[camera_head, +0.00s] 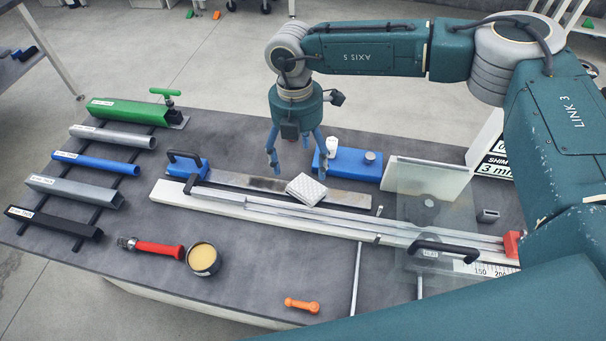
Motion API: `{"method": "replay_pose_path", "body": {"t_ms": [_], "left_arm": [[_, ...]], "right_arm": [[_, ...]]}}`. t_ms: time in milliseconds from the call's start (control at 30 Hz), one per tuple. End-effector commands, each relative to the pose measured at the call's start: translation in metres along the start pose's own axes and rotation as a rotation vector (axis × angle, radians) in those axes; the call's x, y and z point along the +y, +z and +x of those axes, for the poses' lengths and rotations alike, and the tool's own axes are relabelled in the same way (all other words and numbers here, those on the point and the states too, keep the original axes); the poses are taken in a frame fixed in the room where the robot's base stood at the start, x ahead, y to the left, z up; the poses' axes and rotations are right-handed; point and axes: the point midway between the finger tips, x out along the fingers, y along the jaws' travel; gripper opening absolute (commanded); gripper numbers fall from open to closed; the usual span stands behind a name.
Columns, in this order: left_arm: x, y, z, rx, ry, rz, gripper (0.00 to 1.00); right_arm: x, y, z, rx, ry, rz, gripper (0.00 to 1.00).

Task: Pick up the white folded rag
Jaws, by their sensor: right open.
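The white folded rag (306,189) lies on the metal strip in the middle of the table. It looks like a small quilted square pad. My right gripper (290,163) hangs from the teal arm that comes in from the right. Its blue fingers are spread apart and point down, with nothing between them. In the picture it is above and slightly left of the rag, apart from it. The exact height over the table is hard to tell. My left gripper is not in view.
A blue block (347,162) stands just behind the rag. A clear guard panel (433,207) and a black handle (443,246) are to the right. A rack of coloured bars (108,164) is at left. A red-handled tool (158,249) and a tin (204,259) are in front.

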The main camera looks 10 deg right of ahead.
Motion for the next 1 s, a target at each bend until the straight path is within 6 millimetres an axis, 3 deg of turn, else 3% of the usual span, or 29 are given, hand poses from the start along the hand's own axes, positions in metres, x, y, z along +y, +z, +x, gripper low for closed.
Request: {"method": "replay_pose_path", "body": {"t_ms": [100,233,367,633,800,1000], "left_arm": [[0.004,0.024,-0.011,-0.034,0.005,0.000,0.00],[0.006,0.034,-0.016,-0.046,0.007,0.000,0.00],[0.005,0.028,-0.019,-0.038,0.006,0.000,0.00],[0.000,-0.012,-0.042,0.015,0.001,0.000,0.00],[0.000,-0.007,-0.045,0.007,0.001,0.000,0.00],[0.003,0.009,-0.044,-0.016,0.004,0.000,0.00]], "right_arm": [[-0.002,-0.001,0.018,0.002,-0.004,0.000,0.80],[-0.001,0.000,0.036,0.001,-0.002,0.000,0.80],[-0.001,0.000,0.045,0.001,0.000,-0.001,0.80],[-0.005,0.004,0.080,0.002,-0.003,0.000,0.80],[-0.004,0.004,0.096,0.000,0.000,-0.001,0.80],[-0.003,0.004,0.097,0.000,0.001,-0.001,0.80]]}}
